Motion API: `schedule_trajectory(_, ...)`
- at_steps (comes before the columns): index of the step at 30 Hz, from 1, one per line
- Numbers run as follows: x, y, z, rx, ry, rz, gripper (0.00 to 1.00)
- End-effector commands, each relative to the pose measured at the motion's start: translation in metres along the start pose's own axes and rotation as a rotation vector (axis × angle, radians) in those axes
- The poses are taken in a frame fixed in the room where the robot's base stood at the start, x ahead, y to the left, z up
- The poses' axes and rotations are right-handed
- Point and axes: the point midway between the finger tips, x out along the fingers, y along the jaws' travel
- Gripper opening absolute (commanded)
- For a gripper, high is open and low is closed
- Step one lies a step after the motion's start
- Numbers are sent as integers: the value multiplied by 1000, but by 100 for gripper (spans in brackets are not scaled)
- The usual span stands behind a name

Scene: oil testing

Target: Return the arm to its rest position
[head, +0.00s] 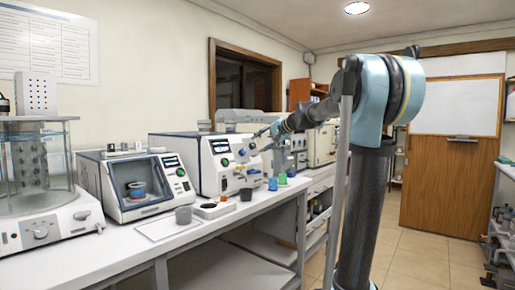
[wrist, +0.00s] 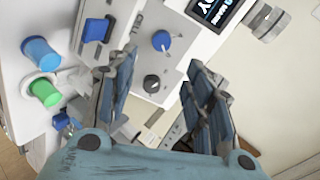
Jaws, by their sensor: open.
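My gripper (wrist: 163,68) is open, with two blue-grey fingers spread apart and nothing between them. In the wrist view, a white machine panel (wrist: 178,45) with knobs and a display lies beyond the fingertips. In the head view, my arm reaches left from its shoulder, and my gripper (head: 262,134) is at the front of the white bench machine (head: 208,168), above the bench. The gap between gripper and machine is hard to judge. The fingertips are small in the head view.
A blue container (head: 272,184) and a green container (head: 282,178) stand on the white bench (head: 130,237) below my gripper; the wrist view shows the blue one (wrist: 40,53) at left. Floor (head: 430,250) at right is clear.

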Motion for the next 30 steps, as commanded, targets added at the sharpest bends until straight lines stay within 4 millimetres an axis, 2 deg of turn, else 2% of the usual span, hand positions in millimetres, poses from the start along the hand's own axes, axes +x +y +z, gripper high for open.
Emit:
schedule_trajectory(11,-3,0,0,-1,0,0,47)
schedule_trajectory(14,-6,6,7,-10,-5,12,47)
schedule_trajectory(16,-11,16,19,-30,-15,35,47)
schedule_trajectory(20,-28,53,57,-91,-47,110,47)
schedule_trajectory(30,-84,183,170,-264,-154,365,47)
